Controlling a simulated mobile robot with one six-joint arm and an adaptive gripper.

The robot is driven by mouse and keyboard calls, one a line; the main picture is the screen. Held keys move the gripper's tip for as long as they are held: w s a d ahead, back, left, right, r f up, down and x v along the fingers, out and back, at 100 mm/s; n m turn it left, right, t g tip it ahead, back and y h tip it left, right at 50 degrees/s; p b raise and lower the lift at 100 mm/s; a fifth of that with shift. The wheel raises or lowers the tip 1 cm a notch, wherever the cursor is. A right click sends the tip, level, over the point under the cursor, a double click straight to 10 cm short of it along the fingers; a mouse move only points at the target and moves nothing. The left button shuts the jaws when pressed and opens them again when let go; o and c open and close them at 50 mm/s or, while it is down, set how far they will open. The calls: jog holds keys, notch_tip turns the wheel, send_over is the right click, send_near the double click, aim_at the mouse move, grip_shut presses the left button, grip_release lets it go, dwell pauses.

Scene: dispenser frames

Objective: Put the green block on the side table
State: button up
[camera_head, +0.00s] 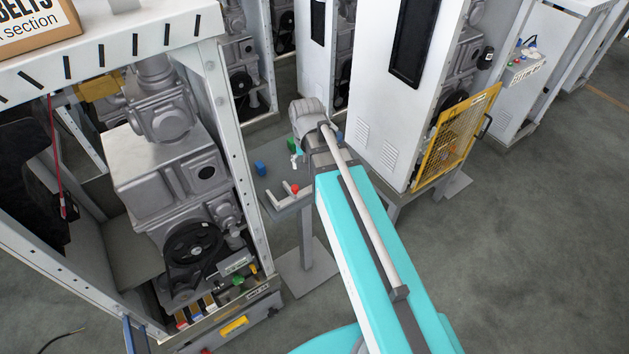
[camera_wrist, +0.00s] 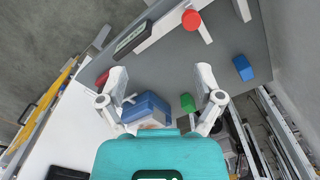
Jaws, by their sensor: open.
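A grey side table (camera_head: 271,184) stands between the machine frames; its top also fills much of the wrist view (camera_wrist: 230,35). A small green block (camera_head: 291,145) is near its back edge, beside my gripper. In the wrist view a green block (camera_wrist: 188,102) appears on the grey top, near the right finger and not gripped. My gripper (camera_wrist: 163,80) is open over the table, its white fingers spread apart. A larger blue object (camera_wrist: 147,107) shows between the fingers; I cannot tell its height. My arm hides part of the table in the head view.
A blue block (camera_head: 260,168) and a red round piece (camera_head: 295,188) are on the table, with a light bracket beside the red one. Another green piece (camera_head: 237,280) lies low in the left machine frame (camera_head: 240,140). A yellow mesh guard (camera_head: 452,140) is at right. Open floor lies further right.

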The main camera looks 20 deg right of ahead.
jog(key=s+n, duration=0.3)
jog(key=s, duration=0.3)
jog(key=shift+s, duration=0.35)
jog(key=shift+d, duration=0.15)
